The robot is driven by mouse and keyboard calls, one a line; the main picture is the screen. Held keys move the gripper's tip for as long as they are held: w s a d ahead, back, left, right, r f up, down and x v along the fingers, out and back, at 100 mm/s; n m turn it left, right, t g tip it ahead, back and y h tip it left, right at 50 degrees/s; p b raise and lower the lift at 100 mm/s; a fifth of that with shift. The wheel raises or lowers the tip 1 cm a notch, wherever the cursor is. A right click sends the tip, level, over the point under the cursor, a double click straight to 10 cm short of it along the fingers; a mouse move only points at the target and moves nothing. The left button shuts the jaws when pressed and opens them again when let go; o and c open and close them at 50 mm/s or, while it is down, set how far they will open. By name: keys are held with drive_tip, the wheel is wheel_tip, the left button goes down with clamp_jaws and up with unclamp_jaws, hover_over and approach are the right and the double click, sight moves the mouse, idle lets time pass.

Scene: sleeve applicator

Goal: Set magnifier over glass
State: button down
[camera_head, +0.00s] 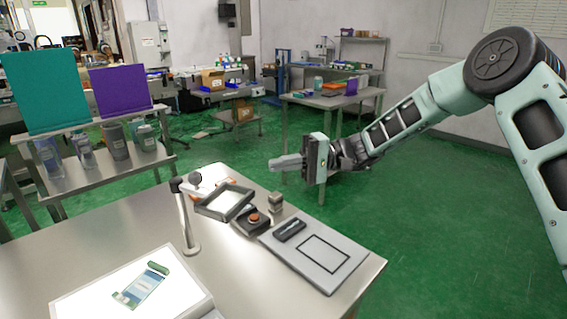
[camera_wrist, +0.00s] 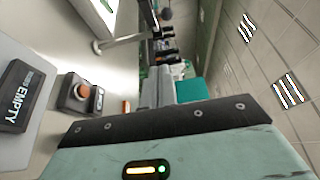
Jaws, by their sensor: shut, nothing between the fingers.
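The magnifier appears to be the dark-framed rectangular lens (camera_head: 225,202) beside a grey post (camera_head: 187,222) on the steel table. The glass appears to be the small blue-and-white flat piece (camera_head: 143,290) on a bright white panel (camera_head: 85,301) at the front left. The lens is apart from it, farther back and to the right. My gripper (camera_head: 274,163) is shut and empty, in the air beyond the table's right edge. Its grey fingers also show in the wrist view (camera_wrist: 158,86).
A red-button box (camera_head: 252,220), a small block (camera_head: 276,202) and a grey mat (camera_head: 318,255) with a black label lie right of the lens. A rack (camera_head: 100,178) with bottles and teal and purple panels stands at left. Green floor right of the table is clear.

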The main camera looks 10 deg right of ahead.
drive_tip(key=s+a+p, duration=0.2)
drive_tip(key=s+a, duration=0.2)
drive_tip(key=a, duration=0.4)
drive_tip(key=shift+s+a, duration=0.15)
drive_tip(key=shift+a, duration=0.2)
